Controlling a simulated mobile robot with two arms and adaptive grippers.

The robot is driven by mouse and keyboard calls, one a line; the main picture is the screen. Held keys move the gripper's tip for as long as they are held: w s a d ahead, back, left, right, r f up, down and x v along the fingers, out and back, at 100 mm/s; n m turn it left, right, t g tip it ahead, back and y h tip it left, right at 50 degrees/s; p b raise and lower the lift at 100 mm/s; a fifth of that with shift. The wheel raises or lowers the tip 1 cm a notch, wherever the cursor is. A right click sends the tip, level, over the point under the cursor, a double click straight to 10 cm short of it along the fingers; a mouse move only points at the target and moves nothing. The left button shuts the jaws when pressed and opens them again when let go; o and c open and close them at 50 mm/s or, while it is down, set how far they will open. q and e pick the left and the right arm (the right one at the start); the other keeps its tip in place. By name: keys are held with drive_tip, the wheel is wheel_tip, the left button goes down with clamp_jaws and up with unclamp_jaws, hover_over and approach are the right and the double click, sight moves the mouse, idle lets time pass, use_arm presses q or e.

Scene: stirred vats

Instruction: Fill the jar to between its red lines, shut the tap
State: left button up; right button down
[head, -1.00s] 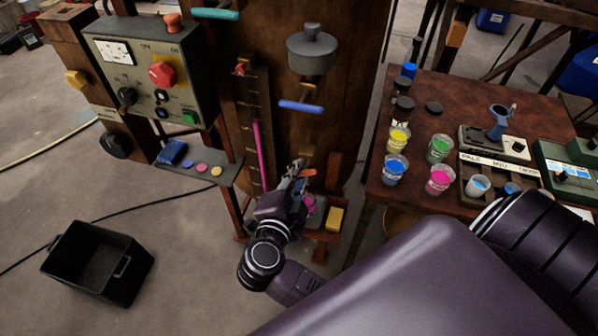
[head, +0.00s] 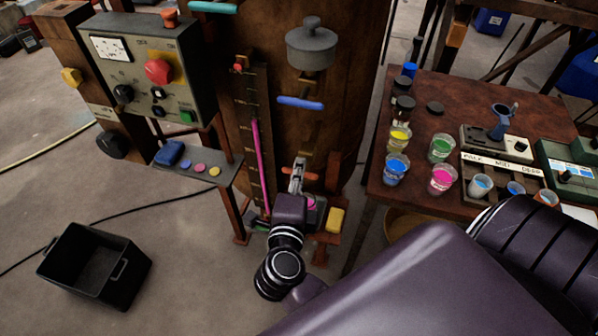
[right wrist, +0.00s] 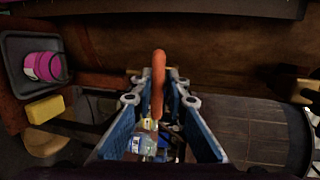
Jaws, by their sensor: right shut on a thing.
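The jar (head: 310,207) holds pink liquid and stands at the foot of the vat (head: 345,90), partly hidden by my right arm. In the right wrist view the jar (right wrist: 43,66) sits in a dark tray (right wrist: 18,88) at the left. Its red lines and exact level are too small to tell. The orange tap handle (right wrist: 158,75) lies between the blue-padded fingers of my right gripper (right wrist: 160,100), which is shut on it. In the head view my right gripper (head: 297,178) is at the vat's lower front, above and left of the jar. My left gripper is not in view.
A yellow sponge (head: 336,219) lies beside the jar. A pink sight column (head: 258,165) runs up the vat's left. A control box (head: 150,75) stands left of it. A table (head: 420,105) with several paint cups is at right. A black bin (head: 95,265) stands on the floor.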

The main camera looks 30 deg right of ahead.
drive_tip(key=shift+s+f, duration=0.1)
drive_tip(key=shift+f, duration=0.15)
drive_tip(key=c, duration=2.1)
unclamp_jaws()
drive_tip(key=shift+o, duration=1)
drive_tip(key=shift+r, duration=0.15)
drive_tip(key=v, duration=1.2)
drive_tip(key=shift+a, duration=0.1)
